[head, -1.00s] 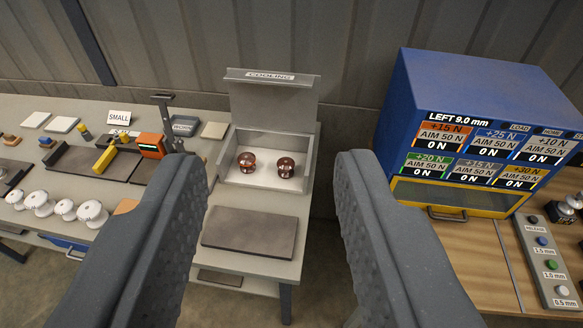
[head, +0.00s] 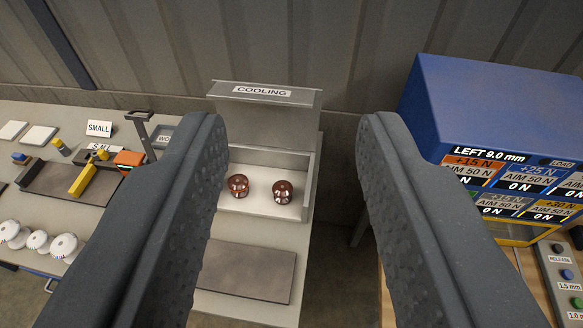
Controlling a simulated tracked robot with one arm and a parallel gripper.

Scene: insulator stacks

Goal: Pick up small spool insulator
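Two small brown spool-like insulators sit in the open cooling box (head: 262,92): a left one (head: 238,186) and a right one (head: 283,191), side by side and apart on its pale floor. Which of them counts as the small spool insulator I cannot tell. My gripper (head: 288,135) is open and empty, its two dark textured fingers spread wide. The box and both brown pieces show between the fingers, beyond them. The left finger hides the box's left part.
A dark flat plate (head: 240,270) lies in front of the box. White insulators (head: 38,241) and a tray with a yellow block (head: 82,181) are at left. A blue machine (head: 490,110) with force labels stands at right, beside a button panel (head: 566,280).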

